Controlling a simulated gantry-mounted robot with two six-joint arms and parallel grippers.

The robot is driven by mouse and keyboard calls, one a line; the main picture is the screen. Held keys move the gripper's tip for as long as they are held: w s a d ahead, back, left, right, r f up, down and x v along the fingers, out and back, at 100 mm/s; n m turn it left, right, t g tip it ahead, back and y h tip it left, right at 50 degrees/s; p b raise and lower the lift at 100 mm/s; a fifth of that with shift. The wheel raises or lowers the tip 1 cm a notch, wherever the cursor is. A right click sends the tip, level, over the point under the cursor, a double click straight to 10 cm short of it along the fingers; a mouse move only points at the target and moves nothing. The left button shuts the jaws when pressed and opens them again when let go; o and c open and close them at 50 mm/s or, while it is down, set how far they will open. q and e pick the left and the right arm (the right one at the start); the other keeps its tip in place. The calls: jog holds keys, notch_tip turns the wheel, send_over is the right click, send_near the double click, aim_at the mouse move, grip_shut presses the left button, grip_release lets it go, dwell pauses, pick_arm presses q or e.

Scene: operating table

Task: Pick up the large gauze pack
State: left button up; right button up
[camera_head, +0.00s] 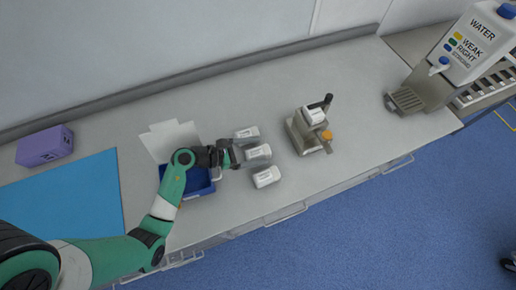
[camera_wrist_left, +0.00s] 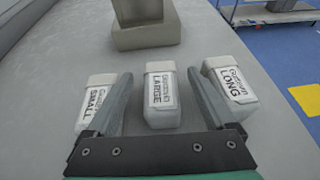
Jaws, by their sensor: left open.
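Three white packs stand in a row on the counter. In the left wrist view the pack labelled LARGE (camera_wrist_left: 162,97) is in the middle, between the open fingers of my left gripper (camera_wrist_left: 162,98). The pack labelled SMALL (camera_wrist_left: 97,104) is to its left and the one labelled LONG (camera_wrist_left: 232,90) to its right. In the head view the middle pack (camera_head: 258,152) lies just right of my left gripper (camera_head: 236,155), with the other packs (camera_head: 247,133) (camera_head: 267,177) on either side. The fingers are around the LARGE pack's sides and look apart from it. My right gripper is not visible.
A blue tray (camera_head: 200,188) sits partly under my left arm. A small grey device (camera_head: 308,128) stands right of the packs. A purple box (camera_head: 45,146) and a blue mat (camera_head: 65,200) are at the left. A water dispenser (camera_head: 462,55) stands at the right. The counter (camera_head: 370,130) between is clear.

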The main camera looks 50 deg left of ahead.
aim_at(258, 152)
pick_arm(q)
jog(key=x, duration=0.3)
jog(key=shift+w+f+b, duration=0.1)
jog(key=shift+f+b, duration=0.15)
jog(key=shift+b, duration=0.05)
grip_shut()
